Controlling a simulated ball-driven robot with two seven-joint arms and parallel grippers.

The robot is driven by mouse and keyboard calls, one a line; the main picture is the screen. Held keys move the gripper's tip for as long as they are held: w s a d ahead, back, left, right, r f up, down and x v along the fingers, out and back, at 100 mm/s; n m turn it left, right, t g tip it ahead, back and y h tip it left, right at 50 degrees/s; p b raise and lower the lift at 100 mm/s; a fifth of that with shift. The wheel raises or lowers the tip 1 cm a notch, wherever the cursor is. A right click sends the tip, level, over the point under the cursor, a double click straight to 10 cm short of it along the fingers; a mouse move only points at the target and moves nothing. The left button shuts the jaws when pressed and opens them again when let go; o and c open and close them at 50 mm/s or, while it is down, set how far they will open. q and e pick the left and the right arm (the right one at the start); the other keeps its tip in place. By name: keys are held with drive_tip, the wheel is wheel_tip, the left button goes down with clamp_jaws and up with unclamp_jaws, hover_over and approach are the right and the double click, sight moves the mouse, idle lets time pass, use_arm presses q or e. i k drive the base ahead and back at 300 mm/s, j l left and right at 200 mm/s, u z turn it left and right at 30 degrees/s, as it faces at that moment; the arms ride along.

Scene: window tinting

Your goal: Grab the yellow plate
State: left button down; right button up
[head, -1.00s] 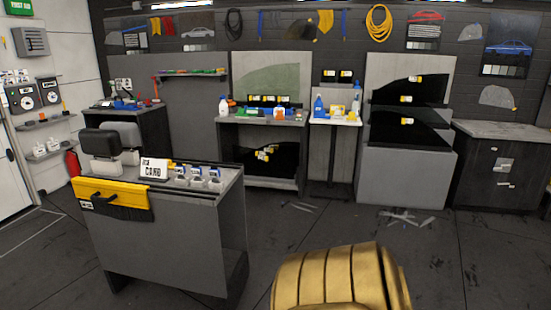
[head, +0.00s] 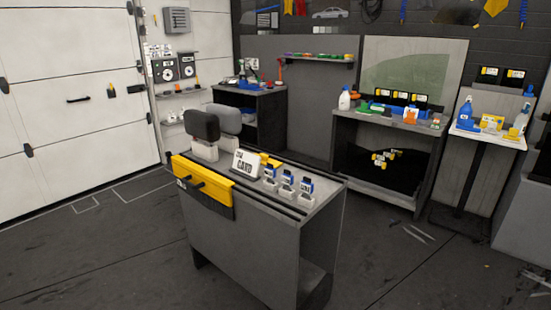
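A yellow plate-like panel (head: 214,184) hangs over the left front edge of a grey counter (head: 247,245). It has a black handle-like piece (head: 194,182) on its face and a dark lower part. Another small yellow item (head: 270,161) shows partly behind the white card sign (head: 246,163); its shape is mostly hidden. Neither of my grippers is in view.
Dark floor (head: 90,255) is clear at left.

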sight(265, 160)
drive_tip(key=i+l, duration=0.3)
drive_tip(key=i+l+z, duration=0.8)
drive_tip(key=i+z, duration=0.25)
drive_tip(key=i+l+z, duration=0.1)
drive_tip(key=i+z, duration=0.35)
drive_tip(key=i, duration=0.95)
drive_tip(key=i+u, duration=0.2)
drive_tip(key=i, duration=0.3)
drive_tip(key=i+u, duration=0.2)
drive_tip(key=i, duration=0.3)
drive_tip(key=i+l+u, duration=0.15)
drive_tip(key=i, duration=0.3)
drive_tip(key=i+j+u, duration=0.1)
drive_tip(key=i+u, duration=0.15)
drive_tip(key=u, duration=0.2)
drive_tip(key=i+u, duration=0.25)
drive_tip(key=u, duration=0.2)
drive_tip(key=i+l+u, duration=0.1)
drive_tip(key=u, duration=0.4)
drive_tip(key=i+l+u, duration=0.2)
drive_tip(key=i+u, duration=0.25)
drive_tip(key=k, duration=0.1)
